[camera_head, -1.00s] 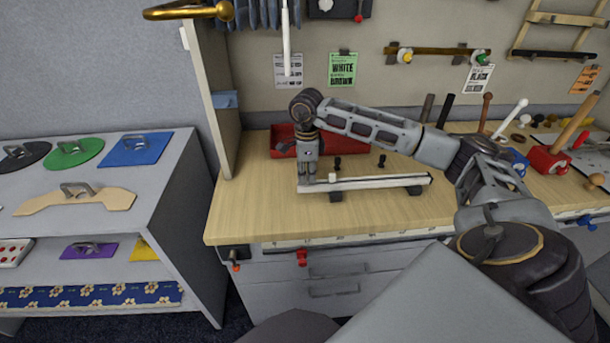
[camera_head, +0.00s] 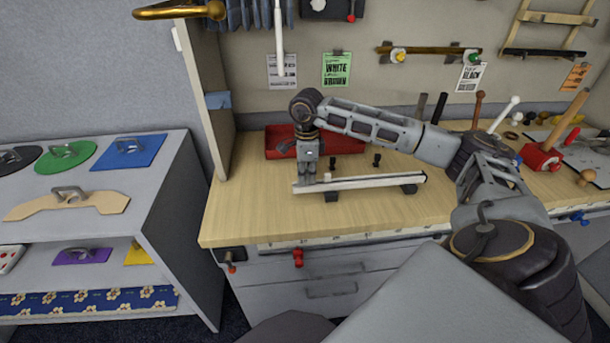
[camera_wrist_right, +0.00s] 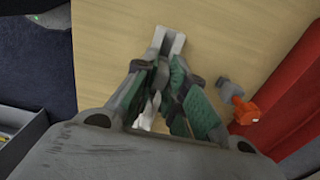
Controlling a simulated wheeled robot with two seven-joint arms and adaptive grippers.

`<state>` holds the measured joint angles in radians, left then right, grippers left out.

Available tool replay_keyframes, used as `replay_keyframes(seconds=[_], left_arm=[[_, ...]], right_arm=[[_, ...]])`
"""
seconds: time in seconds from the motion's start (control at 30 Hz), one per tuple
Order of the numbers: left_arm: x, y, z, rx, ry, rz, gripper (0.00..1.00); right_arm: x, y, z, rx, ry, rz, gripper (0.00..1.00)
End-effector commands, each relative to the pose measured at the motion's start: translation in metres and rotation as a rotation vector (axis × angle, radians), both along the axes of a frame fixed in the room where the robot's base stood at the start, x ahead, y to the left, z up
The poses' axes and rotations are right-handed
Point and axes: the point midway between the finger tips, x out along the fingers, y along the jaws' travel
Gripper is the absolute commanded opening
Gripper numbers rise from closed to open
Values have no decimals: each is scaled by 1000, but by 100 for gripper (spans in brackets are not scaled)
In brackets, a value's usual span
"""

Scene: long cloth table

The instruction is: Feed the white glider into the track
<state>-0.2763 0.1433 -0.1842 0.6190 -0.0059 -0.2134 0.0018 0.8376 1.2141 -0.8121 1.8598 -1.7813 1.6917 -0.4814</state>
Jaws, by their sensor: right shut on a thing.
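The track (camera_head: 385,182) is a long white rail on dark feet, lying left to right on the wooden tabletop. My right gripper (camera_head: 306,179) points down at its left end. In the right wrist view, the right gripper (camera_wrist_right: 160,118) has its fingers close together around a small pale piece (camera_wrist_right: 149,112), mostly hidden, which looks like the white glider. The track's pale end (camera_wrist_right: 173,42) shows beyond the fingers. In the head view a small white bit (camera_head: 328,176) shows just right of the fingers. How far the glider sits in the track cannot be told. My left gripper is not in view.
A red tray (camera_head: 345,146) lies behind the track. Two dark knobs (camera_head: 376,159) stand near it. An orange-tipped grey part (camera_wrist_right: 240,108) is beside the fingers in the wrist view. A wooden side panel rises at left. The table front left is clear.

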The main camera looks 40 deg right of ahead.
Motion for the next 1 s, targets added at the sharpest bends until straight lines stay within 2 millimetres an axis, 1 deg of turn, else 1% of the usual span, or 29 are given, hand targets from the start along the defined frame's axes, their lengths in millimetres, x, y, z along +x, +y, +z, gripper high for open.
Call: replay_keyframes(seconds=[1.0], left_arm=[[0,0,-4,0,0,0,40]], right_arm=[[-8,-14,0,-1,-1,-1,0]])
